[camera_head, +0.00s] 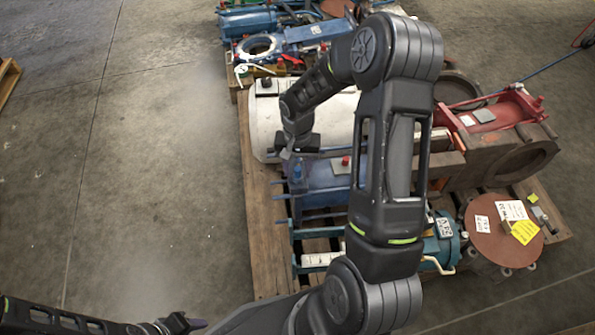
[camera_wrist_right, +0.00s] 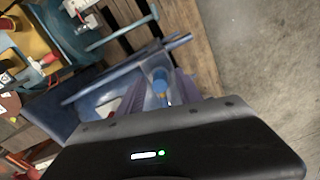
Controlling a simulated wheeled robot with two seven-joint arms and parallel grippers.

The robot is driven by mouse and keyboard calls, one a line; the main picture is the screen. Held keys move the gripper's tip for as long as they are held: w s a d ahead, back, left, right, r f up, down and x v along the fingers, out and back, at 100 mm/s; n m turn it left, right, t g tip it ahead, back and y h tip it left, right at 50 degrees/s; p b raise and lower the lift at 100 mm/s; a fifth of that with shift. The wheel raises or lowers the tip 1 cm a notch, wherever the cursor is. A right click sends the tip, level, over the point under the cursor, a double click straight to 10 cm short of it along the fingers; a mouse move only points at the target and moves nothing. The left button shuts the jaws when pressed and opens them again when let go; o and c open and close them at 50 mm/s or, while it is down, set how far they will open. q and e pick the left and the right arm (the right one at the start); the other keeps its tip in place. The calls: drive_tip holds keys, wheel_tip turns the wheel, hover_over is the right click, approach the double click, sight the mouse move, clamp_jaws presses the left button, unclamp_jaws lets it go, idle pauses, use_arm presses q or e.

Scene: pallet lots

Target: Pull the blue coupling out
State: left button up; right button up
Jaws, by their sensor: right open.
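A small blue coupling (camera_head: 297,174) stands at the left end of a blue machine body (camera_head: 325,175) on the pallet. My right gripper (camera_head: 286,155) is open, above and slightly left of the coupling in the head view. In the right wrist view the fingers (camera_wrist_right: 160,100) are partly hidden by the gripper body, and I cannot tell whether they touch the coupling. My left gripper (camera_head: 196,324) is at the bottom edge; its jaw opening is unclear.
The wooden pallet (camera_head: 262,215) also carries a white cylinder (camera_head: 268,120), a red frame (camera_head: 495,112), and a round brown flange (camera_head: 490,240). Thin rods stick out left of the blue body. More blue equipment (camera_head: 262,20) lies behind. The concrete floor at left is clear.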

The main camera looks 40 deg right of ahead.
sight(298, 168)
drive_tip(key=shift+c, duration=0.4)
clamp_jaws()
idle(1.2)
drive_tip(key=shift+r, duration=0.1)
drive_tip(key=shift+r+p, duration=2.25)
drive_tip(key=shift+r, duration=0.7)
